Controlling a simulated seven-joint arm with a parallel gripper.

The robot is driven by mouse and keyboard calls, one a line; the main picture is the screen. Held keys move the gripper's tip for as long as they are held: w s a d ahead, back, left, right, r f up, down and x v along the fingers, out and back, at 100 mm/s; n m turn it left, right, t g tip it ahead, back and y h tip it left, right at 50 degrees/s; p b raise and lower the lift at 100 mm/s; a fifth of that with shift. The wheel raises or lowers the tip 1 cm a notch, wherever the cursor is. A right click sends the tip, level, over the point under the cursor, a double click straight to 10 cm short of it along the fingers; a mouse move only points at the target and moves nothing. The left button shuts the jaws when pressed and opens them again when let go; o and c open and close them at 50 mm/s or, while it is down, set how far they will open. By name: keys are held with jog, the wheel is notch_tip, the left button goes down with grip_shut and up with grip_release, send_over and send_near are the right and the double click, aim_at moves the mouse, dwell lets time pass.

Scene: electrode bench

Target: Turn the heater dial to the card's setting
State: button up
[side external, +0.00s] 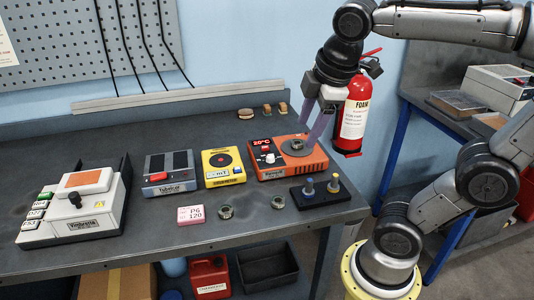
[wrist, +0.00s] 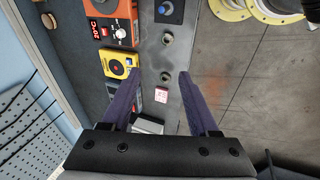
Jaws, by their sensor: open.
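The orange heater (side external: 287,166) stands toward the back right of the bench; its display reads 20°C. Its dial (side external: 270,158), with a white mark, is on the front left part, and a small metal ring-like part sits on its round grey plate (side external: 297,149). The heater also shows at the top of the wrist view (wrist: 112,12). The pink card (side external: 190,214) lies flat near the front edge and reads P6 and 120; it also shows in the wrist view (wrist: 161,94). My gripper (side external: 308,141) is open and empty, fingers pointing down above the heater's right part, apart from the dial.
A yellow meter (side external: 222,167), a grey device with a red button (side external: 168,173) and a white instrument (side external: 78,205) stand to the left. A black block with posts (side external: 328,193) and two loose metal rings (side external: 278,202) are in front. A red extinguisher (side external: 354,120) is behind.

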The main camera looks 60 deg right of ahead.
jog(key=w+d+r+n+g+h, duration=0.1)
jog(key=w+d+n+g, duration=0.15)
jog(key=w, duration=0.55)
jog(key=n+g+h, duration=0.1)
jog(key=n+g, duration=0.2)
send_over(270, 156)
jog(key=w+a, duration=0.2)
jog(key=a, duration=0.4)
notch_tip(270, 156, down, 8)
jog(key=x, duration=1.3)
jog(key=shift+w+d+f, duration=0.1)
jog(key=shift+d+f, duration=0.1)
jog(key=shift+d, duration=0.25)
grip_shut()
